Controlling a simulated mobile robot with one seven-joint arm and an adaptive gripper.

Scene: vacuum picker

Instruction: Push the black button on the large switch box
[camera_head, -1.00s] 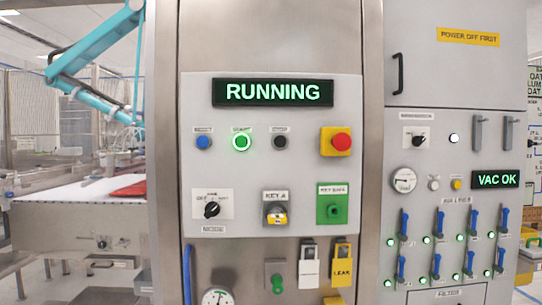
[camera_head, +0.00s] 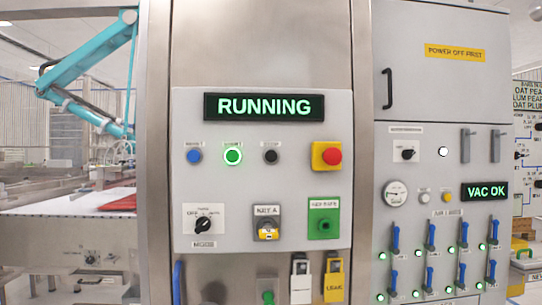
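The large switch box is a pale grey panel (camera_head: 220,185) on a steel column, in the middle of the head view. Its black button (camera_head: 270,156) sits in the upper row, right of a green lit button (camera_head: 233,156) and a blue button (camera_head: 194,156). A red button on a yellow base (camera_head: 328,156) is to its right. A display above (camera_head: 264,106) reads RUNNING. The black button is uncovered, and nothing touches it. My gripper is not in view.
Below are a black mode knob (camera_head: 204,225), a KEY A switch (camera_head: 267,228) and a green key plate (camera_head: 324,224). A grey cabinet (camera_head: 440,90) with several blue levers stands right. A conveyor (camera_head: 60,208) and teal picker arm (camera_head: 85,60) are left.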

